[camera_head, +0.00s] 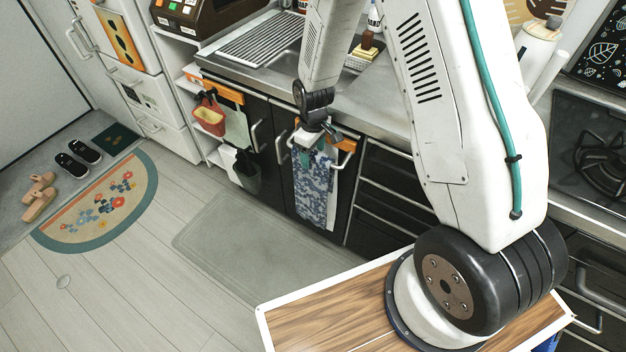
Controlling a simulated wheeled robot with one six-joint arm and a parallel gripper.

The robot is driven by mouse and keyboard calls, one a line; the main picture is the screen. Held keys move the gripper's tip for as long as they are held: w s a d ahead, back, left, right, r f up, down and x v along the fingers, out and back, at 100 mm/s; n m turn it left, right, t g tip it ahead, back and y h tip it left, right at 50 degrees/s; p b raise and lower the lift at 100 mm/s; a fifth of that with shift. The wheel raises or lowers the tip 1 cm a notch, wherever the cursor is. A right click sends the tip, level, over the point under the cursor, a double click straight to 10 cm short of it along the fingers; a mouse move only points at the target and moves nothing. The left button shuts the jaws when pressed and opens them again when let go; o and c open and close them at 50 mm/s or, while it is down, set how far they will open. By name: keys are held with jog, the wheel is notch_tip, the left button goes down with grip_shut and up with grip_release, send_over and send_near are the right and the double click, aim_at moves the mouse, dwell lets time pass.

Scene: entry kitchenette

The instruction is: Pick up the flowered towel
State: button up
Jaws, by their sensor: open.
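A blue and white flower-patterned towel (316,187) hangs down the front of a dark lower cabinet, below the counter edge. My gripper (318,143) is at the top of this towel, pointing towards the cabinet. Its jaws are open, though the fingers are small and partly hidden by the wrist. I cannot tell whether they touch the cloth. The towel's upper edge is partly covered by my gripper. An orange bar (345,145) shows beside the towel's top.
A grey mat (235,235) lies on open floor. Slippers (39,196) and a flowered half-round rug (100,205) lie far left.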

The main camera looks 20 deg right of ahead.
jog(key=shift+f, duration=0.5)
jog(key=shift+c, duration=0.3)
jog(key=c, duration=1.1)
jog(key=shift+r, duration=0.1)
notch_tip(320, 180, up, 18)
jog(key=s+a, duration=1)
jog(key=a, duration=0.4)
jog(key=shift+s+a, duration=0.3)
